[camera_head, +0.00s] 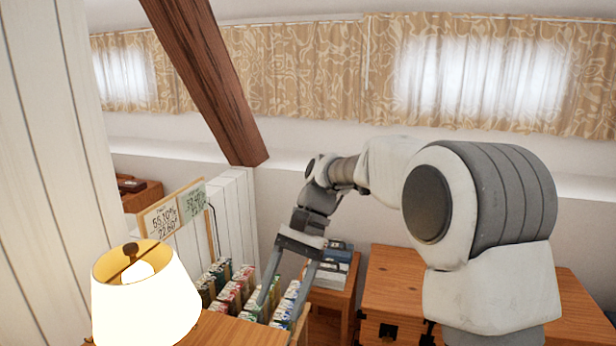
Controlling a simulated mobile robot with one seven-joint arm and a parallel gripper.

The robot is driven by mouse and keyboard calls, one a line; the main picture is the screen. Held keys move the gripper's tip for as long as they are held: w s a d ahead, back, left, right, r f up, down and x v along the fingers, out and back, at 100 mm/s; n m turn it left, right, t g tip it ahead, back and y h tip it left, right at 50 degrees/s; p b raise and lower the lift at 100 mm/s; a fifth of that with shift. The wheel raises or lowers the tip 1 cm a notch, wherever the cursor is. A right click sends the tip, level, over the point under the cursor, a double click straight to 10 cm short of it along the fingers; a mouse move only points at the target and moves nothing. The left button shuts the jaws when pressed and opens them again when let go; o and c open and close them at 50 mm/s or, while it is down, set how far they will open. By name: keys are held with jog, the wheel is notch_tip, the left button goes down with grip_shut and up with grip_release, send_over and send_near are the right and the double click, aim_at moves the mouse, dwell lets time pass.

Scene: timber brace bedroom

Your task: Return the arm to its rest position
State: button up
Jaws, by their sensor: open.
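My arm reaches from the right side of the view toward the middle, bent with its end pointing down. My gripper (283,293) is open, its two long fingers spread apart and pointing down. It hangs over or in front of the right part of a display of small boxes (228,290). Nothing shows between the fingers except boxes behind or below them. Whether the fingertips touch any box cannot be told.
A lit lamp (145,300) stands at the front left by a wooden surface (235,333). A small wooden stand (330,294) holds dark boxes (338,262). A wooden chest (393,287) sits behind my arm. A slanted timber brace (205,75) and price signs (174,212) rise behind the display.

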jog(key=s+d+r+n+t+h+p, duration=0.2)
jog(key=s+d+r+t, duration=0.3)
jog(key=s+d, duration=0.3)
jog(key=s+d+r+n+t+h+p, duration=0.2)
jog(key=s+d+r+t+p, duration=0.2)
jog(key=s+d, duration=0.5)
jog(key=shift+s+d+r+t, duration=0.2)
jog(key=shift+d+r+t, duration=0.5)
jog(key=shift+t, duration=0.5)
jog(key=shift+f, duration=0.1)
